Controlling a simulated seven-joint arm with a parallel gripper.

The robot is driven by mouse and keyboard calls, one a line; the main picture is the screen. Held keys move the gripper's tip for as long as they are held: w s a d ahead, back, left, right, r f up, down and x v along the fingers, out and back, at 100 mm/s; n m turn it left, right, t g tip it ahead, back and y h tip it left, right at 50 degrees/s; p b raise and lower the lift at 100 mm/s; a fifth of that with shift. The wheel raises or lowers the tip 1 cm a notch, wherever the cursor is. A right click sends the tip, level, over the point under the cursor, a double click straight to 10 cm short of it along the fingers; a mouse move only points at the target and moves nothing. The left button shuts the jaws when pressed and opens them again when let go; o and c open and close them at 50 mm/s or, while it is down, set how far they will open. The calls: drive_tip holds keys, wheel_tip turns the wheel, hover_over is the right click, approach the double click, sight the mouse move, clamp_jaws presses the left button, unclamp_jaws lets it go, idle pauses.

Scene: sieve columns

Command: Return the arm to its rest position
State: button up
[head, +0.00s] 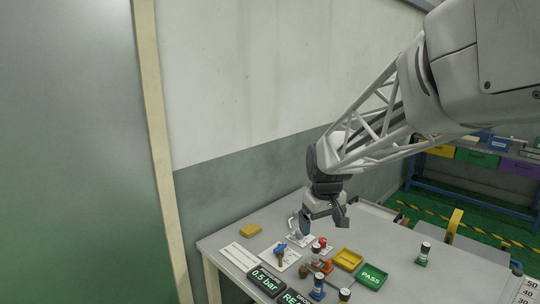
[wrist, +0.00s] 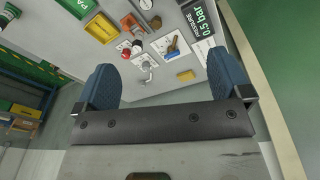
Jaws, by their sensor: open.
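My gripper (head: 322,222) hangs at the end of my arm above the back part of the grey table (head: 222,240). In the wrist view its two blue fingertips (wrist: 159,88) stand wide apart with nothing between them. The table and the small things on it show beyond the fingers in that view. My gripper appears apart from the table things, though its height above them is hard to judge in the head view.
The table holds a yellow block (head: 250,230), a blue-handled valve (head: 280,250), a yellow tray (head: 347,259), a green PASS tray (head: 371,276), a 0.5 bar sign (head: 266,279) and several small columns, one blue (head: 318,288). A wall stands behind. A blue shelf (head: 470,185) is at right.

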drive_tip(key=s+d+m, duration=0.2)
drive_tip(key=s, duration=1.3)
drive_tip(key=s+d+r+m+t, duration=0.1)
drive_tip(key=s+d+m, duration=0.1)
drive_tip(key=s, duration=1.3)
drive_tip(key=shift+d+r+m, duration=0.25)
drive_tip(key=shift+d+m, duration=0.15)
drive_tip(key=shift+d, duration=0.15)
drive_tip(key=shift+w, duration=0.1)
idle(3.6)
